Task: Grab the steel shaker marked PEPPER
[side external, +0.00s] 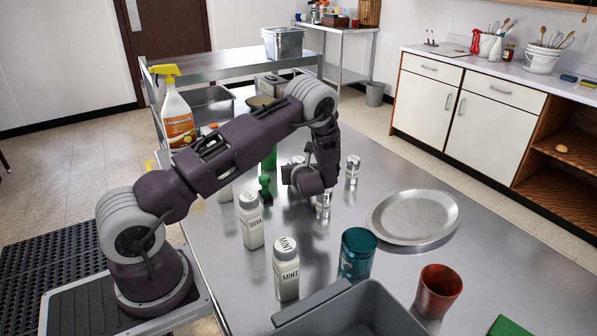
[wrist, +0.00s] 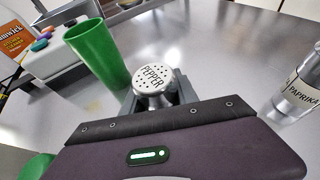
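The steel shaker marked PEPPER (wrist: 153,80) stands upright in the wrist view, its perforated, lettered top showing and its lower body hidden by my gripper's housing. My gripper (wrist: 157,97) has its grey fingers on either side of this shaker. Whether they press on it or leave a small gap cannot be told. Another steel shaker, marked PAPRIKA (wrist: 303,86), stands apart at the right of the wrist view.
A green tumbler (wrist: 98,52) stands close at left in the wrist view. In the side view, white shakers marked MINT (side external: 287,272) and SUYA (side external: 251,222), a teal cup (side external: 356,254) and a round metal plate (side external: 414,217) stand around. Bare steel table lies beyond the plate.

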